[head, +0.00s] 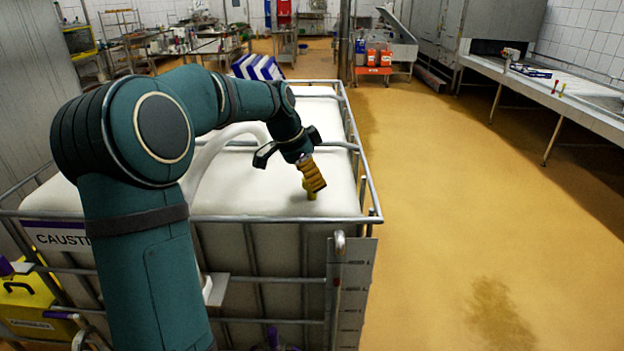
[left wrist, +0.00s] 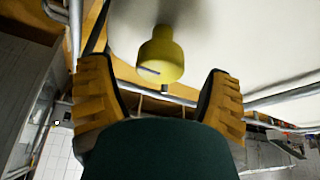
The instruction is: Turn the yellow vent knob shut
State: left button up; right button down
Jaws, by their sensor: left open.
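The yellow vent knob (left wrist: 160,55) stands on the white tank top in the left wrist view, between and a little past my left gripper's fingers. It has a narrower neck and a short dark line on its side. In the head view only a small piece of the knob (head: 311,195) shows below the fingers. My left gripper (head: 313,178) is open, with ribbed yellow fingers, just above the knob. Gaps show on both sides of the knob, and I see no contact. The lower part of the wrist view is blocked by the gripper's green body. My right gripper is not in view.
The white tank (head: 335,205) sits in a grey metal cage (head: 372,195) with rails around its top edge. A white hose (head: 215,150) curves over the tank behind my arm. A yellow container (head: 30,305) stands at the lower left. The floor (head: 450,220) to the right is clear.

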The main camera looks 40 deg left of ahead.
pick_arm(q)
jog(key=v, duration=1)
jog(key=shift+s+r, duration=0.2)
jog(key=shift+s, duration=0.05)
jog(key=shift+a, duration=0.1)
